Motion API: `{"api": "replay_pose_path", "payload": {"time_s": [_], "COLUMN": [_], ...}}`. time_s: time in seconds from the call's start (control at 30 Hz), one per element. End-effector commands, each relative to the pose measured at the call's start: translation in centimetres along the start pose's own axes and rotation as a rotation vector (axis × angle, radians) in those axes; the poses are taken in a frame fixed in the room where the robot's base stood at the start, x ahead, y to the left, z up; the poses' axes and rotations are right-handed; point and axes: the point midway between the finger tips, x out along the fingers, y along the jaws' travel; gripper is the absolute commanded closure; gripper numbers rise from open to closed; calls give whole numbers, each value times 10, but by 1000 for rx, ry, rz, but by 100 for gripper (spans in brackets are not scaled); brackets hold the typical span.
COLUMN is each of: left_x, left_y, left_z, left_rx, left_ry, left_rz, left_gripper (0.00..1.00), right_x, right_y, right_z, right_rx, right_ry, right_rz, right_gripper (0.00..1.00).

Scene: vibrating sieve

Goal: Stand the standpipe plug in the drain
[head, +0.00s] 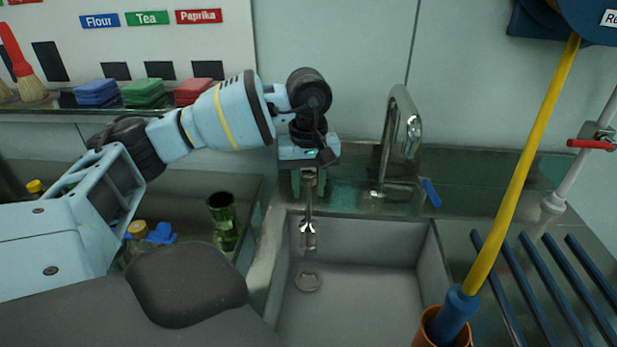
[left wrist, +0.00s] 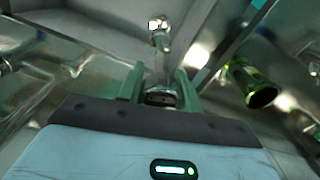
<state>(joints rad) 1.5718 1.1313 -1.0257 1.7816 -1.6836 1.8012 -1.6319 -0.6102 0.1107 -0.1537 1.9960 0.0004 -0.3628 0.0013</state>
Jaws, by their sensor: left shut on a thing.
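The standpipe plug (head: 308,220) is a slim shiny metal pipe. My left gripper (head: 309,186) is shut on its top end, and the plug hangs roughly upright below the fingers. In the left wrist view the plug (left wrist: 162,50) runs away from between the green fingers. The drain (head: 307,281) is a round metal fitting in the floor of the grey sink (head: 365,295), toward its left side. In the head view the plug's lower end appears above the drain, apart from it. My right gripper is not in view.
A chrome tap (head: 400,130) with a blue lever stands behind the sink. A green glass (head: 222,215) stands left of it. A yellow hose (head: 520,170) enters an orange cup (head: 428,325) at the front right. Blue bars (head: 545,280) lie to the right.

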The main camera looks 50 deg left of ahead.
Motion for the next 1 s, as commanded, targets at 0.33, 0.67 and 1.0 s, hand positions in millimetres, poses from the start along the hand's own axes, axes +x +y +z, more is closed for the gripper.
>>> {"api": "replay_pose_path", "payload": {"time_s": [0.33,0.67,1.0], "left_x": [17,33,38], "left_y": [0,0,0], "left_z": [0,0,0], "left_rx": [-1,0,0], "left_ry": [0,-1,1], "left_rz": [0,-1,2], "left_gripper": [100,100,100], "right_x": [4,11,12], "right_y": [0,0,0], "right_z": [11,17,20], "right_rx": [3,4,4], "right_ry": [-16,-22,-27], "right_rz": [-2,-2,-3], "right_gripper": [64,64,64]}}
